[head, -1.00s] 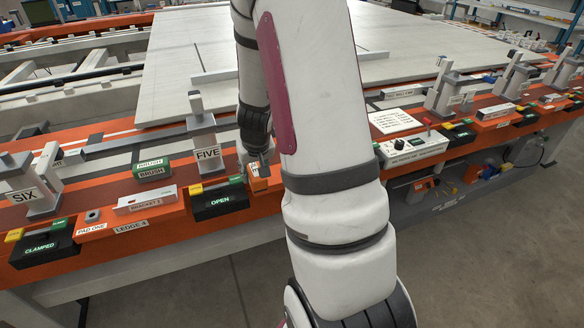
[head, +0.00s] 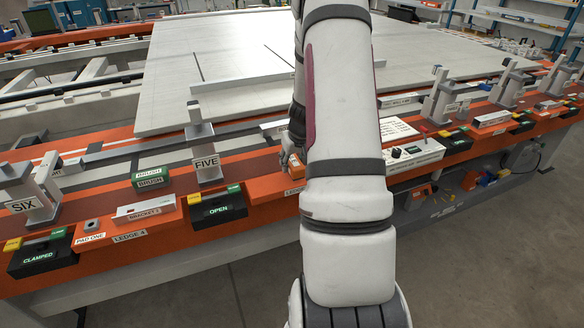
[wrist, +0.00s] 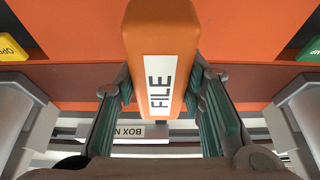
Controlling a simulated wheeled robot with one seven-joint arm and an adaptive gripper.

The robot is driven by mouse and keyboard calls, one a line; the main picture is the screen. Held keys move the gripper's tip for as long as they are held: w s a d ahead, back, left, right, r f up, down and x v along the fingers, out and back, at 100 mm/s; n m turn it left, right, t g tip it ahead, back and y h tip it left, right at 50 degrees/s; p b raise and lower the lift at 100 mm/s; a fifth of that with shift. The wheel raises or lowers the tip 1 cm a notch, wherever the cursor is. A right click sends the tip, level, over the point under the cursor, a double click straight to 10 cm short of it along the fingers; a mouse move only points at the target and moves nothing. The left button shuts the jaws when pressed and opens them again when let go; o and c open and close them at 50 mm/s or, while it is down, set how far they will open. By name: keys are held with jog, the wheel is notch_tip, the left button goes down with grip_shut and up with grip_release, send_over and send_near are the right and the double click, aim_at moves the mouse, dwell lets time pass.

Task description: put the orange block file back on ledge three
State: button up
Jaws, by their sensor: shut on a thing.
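The orange block file (wrist: 160,75), with a white FILE label, fills the middle of the wrist view. My gripper (wrist: 160,92) is shut on it, with a dark finger on each side. In the head view my gripper (head: 291,150) is mostly hidden behind my arm, over the orange rail right of the FIVE post. Only a small orange part of the file (head: 297,160) shows there. A ledge front (head: 293,191) with a partly covered label lies just below; I cannot read its number. I cannot tell whether the file touches the ledge.
Left of it are the OPEN clamp box (head: 216,210), the FIVE post (head: 205,150), a bracket (head: 145,208) on ledge 4 and a green brush block (head: 150,180). Right of my arm is a white switch box (head: 412,155). A box with upside-down lettering (wrist: 138,131) shows beyond the file.

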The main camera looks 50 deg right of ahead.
jog(key=shift+w+a+f, duration=0.1)
jog(key=shift+f, duration=1.1)
jog(key=shift+f, duration=0.15)
jog(key=o, duration=1.1)
